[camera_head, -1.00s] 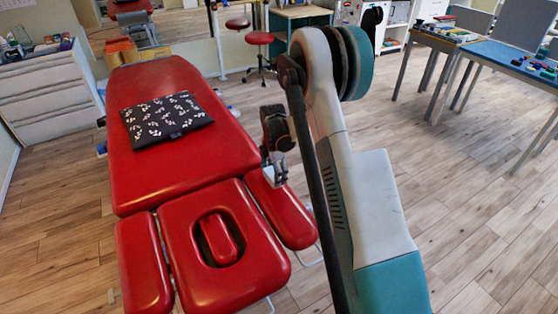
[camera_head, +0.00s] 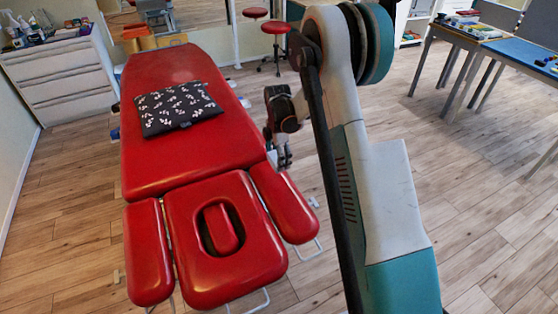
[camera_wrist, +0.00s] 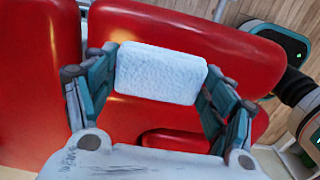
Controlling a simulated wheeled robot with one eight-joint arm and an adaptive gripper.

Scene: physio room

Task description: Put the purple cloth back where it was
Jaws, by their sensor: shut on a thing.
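My gripper (camera_wrist: 161,80) is shut on a pale bluish-white, textured block-like piece (camera_wrist: 160,73), perhaps a folded cloth, pinched between its two fingers in the wrist view. No purple cloth shows in either view. In the head view my gripper (camera_head: 284,155) hangs by the right edge of the red treatment table (camera_head: 165,75), near its right armrest pad. The held piece cannot be made out there. In the wrist view red padding lies behind the held piece.
A black patterned cushion (camera_head: 178,108) lies on the table's upper part. A white drawer unit (camera_head: 65,85) stands at left, red stools (camera_head: 275,28) at the back, a blue-topped table (camera_head: 525,55) at right. Wooden floor (camera_head: 470,170) is open at right.

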